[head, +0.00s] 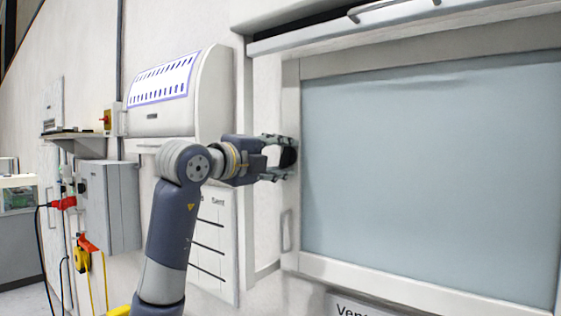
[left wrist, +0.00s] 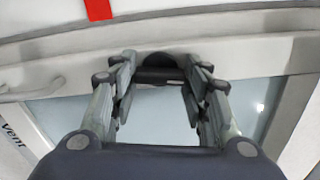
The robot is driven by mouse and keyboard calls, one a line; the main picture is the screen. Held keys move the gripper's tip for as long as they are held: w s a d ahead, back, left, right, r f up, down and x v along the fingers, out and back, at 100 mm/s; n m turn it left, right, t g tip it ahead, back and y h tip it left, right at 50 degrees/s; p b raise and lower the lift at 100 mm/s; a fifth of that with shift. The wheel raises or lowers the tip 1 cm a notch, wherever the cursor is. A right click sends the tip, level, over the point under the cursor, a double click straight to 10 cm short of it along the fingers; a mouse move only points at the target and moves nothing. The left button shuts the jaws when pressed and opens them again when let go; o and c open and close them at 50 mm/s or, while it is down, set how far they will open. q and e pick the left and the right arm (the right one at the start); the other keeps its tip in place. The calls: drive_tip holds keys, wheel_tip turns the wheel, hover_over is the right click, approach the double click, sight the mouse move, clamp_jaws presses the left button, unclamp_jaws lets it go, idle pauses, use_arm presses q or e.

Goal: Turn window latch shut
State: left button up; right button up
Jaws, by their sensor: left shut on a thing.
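The window (head: 430,150) is a pale blue-grey pane in a light frame, filling the right of the head view. A dark, rounded latch (head: 288,158) sits on the frame's left edge. My left gripper (head: 284,157) has its fingers above and below the latch and is shut on it. In the left wrist view the dark latch (left wrist: 160,64) lies between the fingertips of the left gripper (left wrist: 160,78), against the light frame. The fingers hide part of the latch, so its exact turn angle cannot be told. My right gripper is not in view.
A pale handle (head: 287,230) is on the frame below the latch. A white rounded box (head: 185,95) hangs on the wall to the left, with a printed sheet (head: 213,240) below. A grey box (head: 108,208) with cables is further left. A metal handle (head: 375,10) is above the window.

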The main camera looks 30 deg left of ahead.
use_arm(q)
drive_tip(key=shift+n, duration=1)
drive_tip(key=o, duration=1.1)
drive_tip(key=shift+a, duration=0.1)
drive_tip(key=shift+c, duration=0.2)
drive_tip(key=shift+s, duration=0.1)
drive_tip(key=s, duration=1.1)
drive_tip(key=shift+s+a, duration=0.4)
drive_tip(key=shift+a, duration=0.05)
